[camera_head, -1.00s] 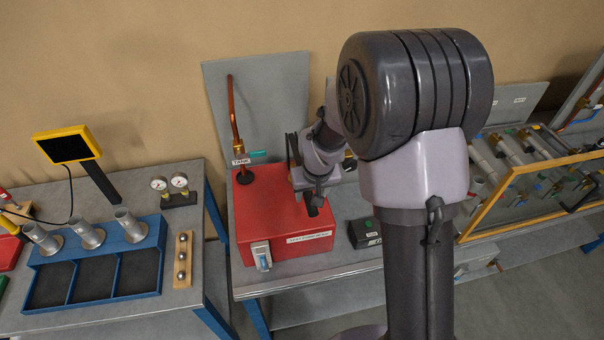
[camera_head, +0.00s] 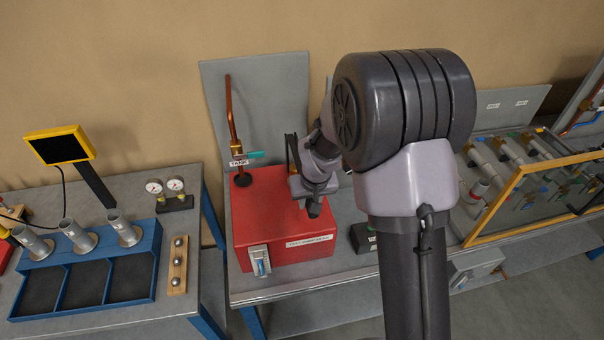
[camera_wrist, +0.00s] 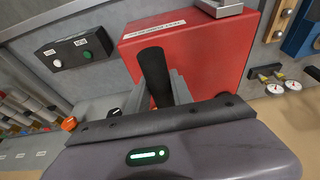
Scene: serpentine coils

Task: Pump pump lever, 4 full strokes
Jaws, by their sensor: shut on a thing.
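The red pump box (camera_head: 275,233) stands on the middle bench, with a white label on its front edge. It also shows in the wrist view (camera_wrist: 210,55). The pump lever (camera_wrist: 153,75) is a black rod-like handle, standing out between my gripper's grey fingers in the wrist view. My gripper (camera_wrist: 163,88) is shut on this handle. In the head view my gripper (camera_head: 312,190) is over the right part of the red box, and only the dark end of the lever (camera_head: 314,208) shows below it. The lever's base and pivot are hidden.
A copper pipe (camera_head: 231,115) rises behind the box against a grey panel (camera_head: 270,90). A dark button box (camera_head: 362,237) sits right of the pump. A blue tray (camera_head: 157,262) and gauges (camera_head: 176,184) are on the left bench. A yellow-framed panel (camera_head: 492,212) stands at right.

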